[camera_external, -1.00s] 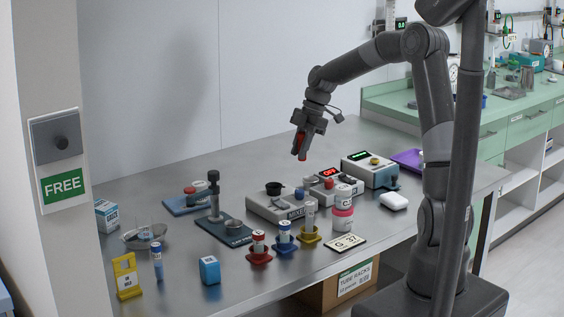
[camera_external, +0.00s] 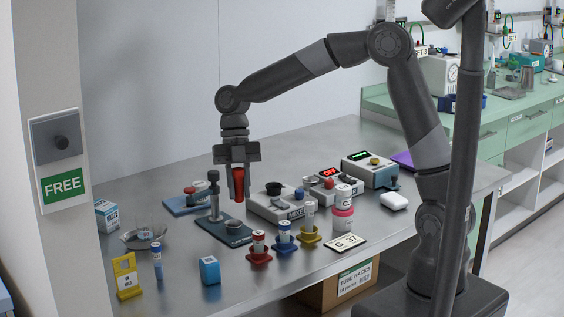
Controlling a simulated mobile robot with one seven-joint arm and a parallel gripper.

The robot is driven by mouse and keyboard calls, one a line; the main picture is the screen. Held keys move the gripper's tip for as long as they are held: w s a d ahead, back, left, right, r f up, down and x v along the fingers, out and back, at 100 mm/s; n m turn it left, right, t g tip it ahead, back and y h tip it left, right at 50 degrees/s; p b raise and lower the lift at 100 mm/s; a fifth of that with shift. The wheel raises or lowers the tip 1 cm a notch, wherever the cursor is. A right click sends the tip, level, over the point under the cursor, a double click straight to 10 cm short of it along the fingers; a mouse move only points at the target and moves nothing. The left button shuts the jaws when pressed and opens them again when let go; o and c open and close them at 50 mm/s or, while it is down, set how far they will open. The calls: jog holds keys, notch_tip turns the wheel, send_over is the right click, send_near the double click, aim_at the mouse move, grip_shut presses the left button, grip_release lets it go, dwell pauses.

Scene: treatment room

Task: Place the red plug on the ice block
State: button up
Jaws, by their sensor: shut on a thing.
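My gripper (camera_external: 236,182) is shut on the red plug (camera_external: 239,186), a red upright piece between its fingers. It holds the plug in the air above the table, near the upright dark post of a small stand.
The stand (camera_external: 215,207) is close to my gripper. The mixer (camera_external: 283,204) is to its right. Red, blue and yellow holders with tubes (camera_external: 284,237) stand in front. A metal dish (camera_external: 142,240), yellow stand (camera_external: 127,277) and blue tube (camera_external: 157,262) are at left.

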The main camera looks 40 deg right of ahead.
jog(key=s+a+f, duration=0.1)
jog(key=a+f, duration=0.1)
jog(key=a, duration=0.2)
jog(key=s+a+f, duration=0.1)
jog(key=a+f, duration=0.1)
jog(key=a, duration=0.1)
jog(key=s+a+f, duration=0.1)
jog(key=a+f, duration=0.2)
jog(key=a, duration=0.1)
jog(key=shift+a, duration=0.3)
jog(key=shift+f, duration=2)
jog(key=shift+f, duration=0.1)
jog(key=o, duration=0.9)
jog(key=v, duration=1.2)
jog(key=shift+w, duration=0.1)
